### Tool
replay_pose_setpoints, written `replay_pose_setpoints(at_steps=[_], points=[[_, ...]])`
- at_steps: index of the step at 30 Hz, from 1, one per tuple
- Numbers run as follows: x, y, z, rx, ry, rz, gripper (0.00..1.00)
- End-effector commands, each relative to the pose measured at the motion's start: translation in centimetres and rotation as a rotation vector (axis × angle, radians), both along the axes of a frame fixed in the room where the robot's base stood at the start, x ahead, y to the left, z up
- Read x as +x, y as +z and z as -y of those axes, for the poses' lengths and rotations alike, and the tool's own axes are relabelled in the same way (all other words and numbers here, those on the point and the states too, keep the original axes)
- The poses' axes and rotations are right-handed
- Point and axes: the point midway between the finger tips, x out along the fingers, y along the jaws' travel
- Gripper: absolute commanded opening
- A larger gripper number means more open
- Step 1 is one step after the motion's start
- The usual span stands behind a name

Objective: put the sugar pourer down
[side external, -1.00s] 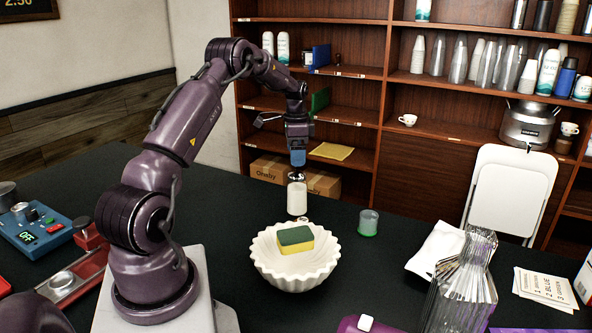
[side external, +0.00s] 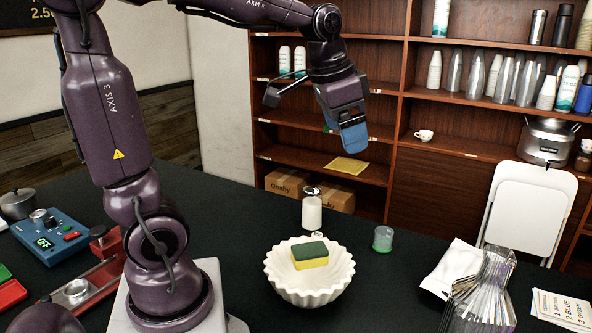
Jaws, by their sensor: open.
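The sugar pourer (side external: 312,212), a white-filled jar with a metal top, stands upright on the dark counter just behind the scalloped white bowl. My gripper (side external: 352,140) is raised above it and to its right, clear of it, with nothing held. The blue fingertips point down; their gap is hard to see from this side.
The white bowl (side external: 277,277) holds a yellow and green sponge (side external: 310,254). A small clear cup with a green base (side external: 383,239) stands right of the pourer. Silvery packets (side external: 485,290) and a white pouch (side external: 452,266) lie at the right. A blue control box (side external: 48,236) is at the left.

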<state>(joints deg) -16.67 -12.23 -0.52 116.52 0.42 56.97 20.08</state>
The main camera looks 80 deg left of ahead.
Motion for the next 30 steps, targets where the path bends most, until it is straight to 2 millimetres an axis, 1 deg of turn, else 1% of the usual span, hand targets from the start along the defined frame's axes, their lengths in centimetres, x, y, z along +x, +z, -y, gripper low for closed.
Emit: replay_pose_setpoints(at_steps=[1, 3, 6, 9, 10, 12, 15, 30], points=[[-1.9, 0.2, 2.2, -0.01, -0.004, 0.037, 0.86], [-4.2, -0.1, 4.4, -0.031, 0.007, 0.079, 0.86], [-7.1, -1.0, 6.7, -0.066, 0.019, 0.127, 0.86], [-9.2, -1.9, 8.0, -0.096, 0.03, 0.16, 0.86], [-9.6, -2.1, 8.3, -0.104, 0.033, 0.167, 0.86], [-10.3, -2.6, 8.7, -0.117, 0.038, 0.178, 0.86], [-10.7, -2.9, 8.9, -0.124, 0.041, 0.184, 0.86], [-10.7, -2.9, 8.9, -0.125, 0.042, 0.183, 0.86]])
